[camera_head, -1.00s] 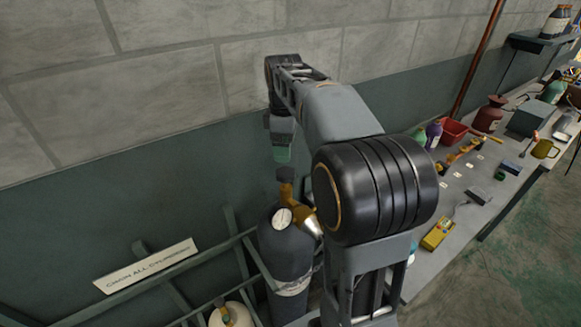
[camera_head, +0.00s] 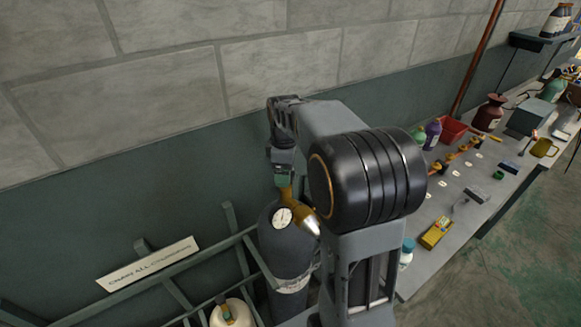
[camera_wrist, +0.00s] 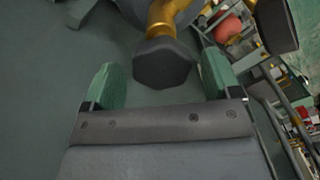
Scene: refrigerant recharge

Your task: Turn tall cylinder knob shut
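The tall dark cylinder (camera_head: 287,250) stands in the rack with a brass valve (camera_head: 303,217) and a round white gauge (camera_head: 282,217) on top. In the wrist view, its dark faceted knob (camera_wrist: 163,62) sits on the brass stem (camera_wrist: 164,14). My gripper (camera_wrist: 162,80) is open, with one green fingertip to each side of the knob and a visible gap on both sides. In the head view, my gripper (camera_head: 281,181) is directly above the brass valve, pointing down, and hides the knob there.
A green rail rack (camera_head: 170,290) with a "chain all cylinders" sign (camera_head: 148,263) stands left of the cylinder. A shorter pale cylinder (camera_head: 232,313) is in front. A wall (camera_head: 170,75) rises behind. A cluttered grey bench (camera_head: 455,195) runs along the right.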

